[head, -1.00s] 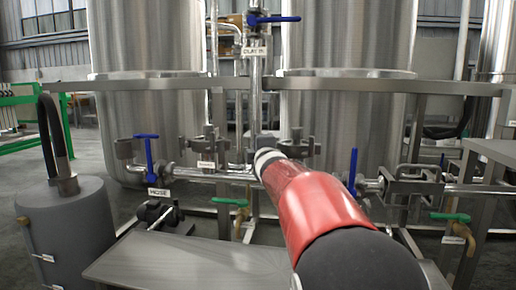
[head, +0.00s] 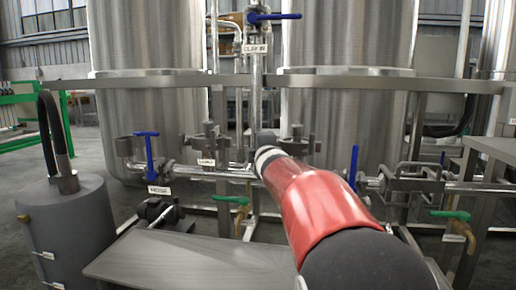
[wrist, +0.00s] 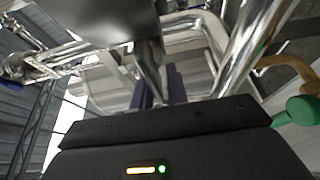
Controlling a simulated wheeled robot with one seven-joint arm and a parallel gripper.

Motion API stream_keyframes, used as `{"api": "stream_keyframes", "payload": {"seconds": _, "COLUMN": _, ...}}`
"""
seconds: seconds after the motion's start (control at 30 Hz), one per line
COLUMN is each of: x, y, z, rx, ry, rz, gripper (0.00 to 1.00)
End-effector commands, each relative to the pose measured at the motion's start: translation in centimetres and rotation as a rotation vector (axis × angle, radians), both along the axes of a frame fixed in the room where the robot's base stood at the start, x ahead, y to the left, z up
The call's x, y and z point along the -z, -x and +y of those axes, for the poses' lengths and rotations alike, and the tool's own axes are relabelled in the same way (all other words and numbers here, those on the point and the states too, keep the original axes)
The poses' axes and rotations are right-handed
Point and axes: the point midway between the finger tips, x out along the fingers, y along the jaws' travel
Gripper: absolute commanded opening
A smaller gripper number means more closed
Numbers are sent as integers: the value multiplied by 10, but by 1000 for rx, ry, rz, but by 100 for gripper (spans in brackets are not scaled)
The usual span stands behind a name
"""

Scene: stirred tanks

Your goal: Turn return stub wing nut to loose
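I cannot pick out the return stub wing nut for certain. In the head view my arm reaches toward the pipe run between the two tanks, and its red link hides my gripper and what is in front of it. A dark clamp (head: 299,143) shows just beyond the arm's tip. In the wrist view the two dark bluish fingers of my gripper (wrist: 159,90) point away from the black gripper body. A grey metal piece (wrist: 149,68) extends down into the gap between them. I cannot tell whether the fingers touch or grip it.
Another clamp (head: 208,146) sits left of the arm. Blue-handled valves (head: 149,155) and green-handled taps (head: 231,200) line the pipes. A grey canister (head: 70,230) with a black hose stands at left. A steel platform (head: 190,262) lies in front. A horizontal frame rail (head: 180,81) crosses above.

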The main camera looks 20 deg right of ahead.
Motion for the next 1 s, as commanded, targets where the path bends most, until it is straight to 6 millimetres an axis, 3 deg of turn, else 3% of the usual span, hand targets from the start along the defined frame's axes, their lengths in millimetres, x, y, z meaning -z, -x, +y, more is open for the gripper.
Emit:
{"api": "stream_keyframes", "payload": {"seconds": 0.3, "x": 2, "y": 51, "z": 10, "rx": 0, "ry": -2, "rz": -1, "gripper": 15}}
{"api": "stream_keyframes", "payload": {"seconds": 0.43, "x": 1, "y": 65, "z": 13, "rx": 0, "ry": -2, "rz": 1, "gripper": 15}}
{"api": "stream_keyframes", "payload": {"seconds": 1.0, "x": 1, "y": 70, "z": 14, "rx": 0, "ry": -2, "rz": 3, "gripper": 15}}
